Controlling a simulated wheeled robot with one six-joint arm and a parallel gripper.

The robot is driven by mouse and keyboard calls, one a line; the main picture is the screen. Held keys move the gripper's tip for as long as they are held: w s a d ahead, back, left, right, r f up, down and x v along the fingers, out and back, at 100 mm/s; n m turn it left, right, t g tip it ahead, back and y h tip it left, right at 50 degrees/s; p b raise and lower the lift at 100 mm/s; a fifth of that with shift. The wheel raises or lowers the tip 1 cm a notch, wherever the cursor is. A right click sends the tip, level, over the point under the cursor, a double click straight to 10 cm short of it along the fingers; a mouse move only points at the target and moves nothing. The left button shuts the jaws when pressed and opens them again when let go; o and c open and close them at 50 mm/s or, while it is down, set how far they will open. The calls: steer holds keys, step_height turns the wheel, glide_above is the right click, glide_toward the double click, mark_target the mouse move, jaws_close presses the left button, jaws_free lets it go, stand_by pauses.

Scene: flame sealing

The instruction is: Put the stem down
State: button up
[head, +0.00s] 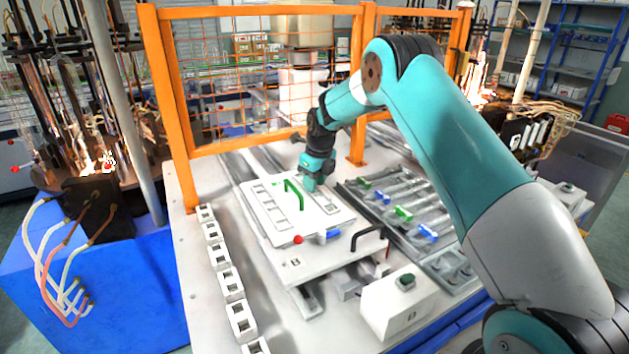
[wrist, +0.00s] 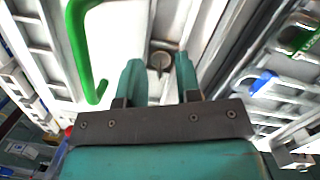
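My gripper (head: 312,184) points down over the right part of a white plate with shallow recesses (head: 268,205). In the wrist view its two teal fingers (wrist: 160,70) stand apart with a gap between them. A small round grey piece (wrist: 160,62), perhaps the end of the stem, shows in that gap near the fingertips. I cannot tell whether the fingers touch it or whether it sits on the plate below. In the head view my gripper hides this spot. Several clear stem-like tubes with green and blue ends lie in a grey rack (head: 352,189) to the right.
A green hooked handle (head: 300,196) rises close left of my gripper, also in the wrist view (wrist: 82,50). A black handle (head: 368,236), a red knob (head: 298,239) and a white box (head: 398,303) are nearer. White blocks (head: 225,260) line the left. An orange mesh fence (head: 262,75) stands behind.

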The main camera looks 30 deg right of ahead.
mark_target(319, 192)
step_height(319, 192, up, 11)
steer(key=s+b, duration=0.1)
steer(key=b, duration=0.2)
steer(key=s+a+r+n, duration=0.6)
steer(key=s+a+n, duration=0.3)
steer(key=s+n, duration=0.15)
steer(key=s+a+n+y, duration=0.1)
steer(key=s+a+n, duration=0.3)
steer(key=s+n, duration=0.5)
steer(key=s+a+f+n+g+y, duration=0.1)
steer(key=s+a+n, duration=0.3)
steer(key=s+n, duration=0.5)
steer(key=s+a+n+y, duration=0.1)
steer(key=s+a+n, duration=0.3)
steer(key=s+n, duration=0.6)
steer(key=s, duration=0.3)
steer(key=shift+a+f+g, duration=0.15)
steer(key=shift+f+g, duration=0.15)
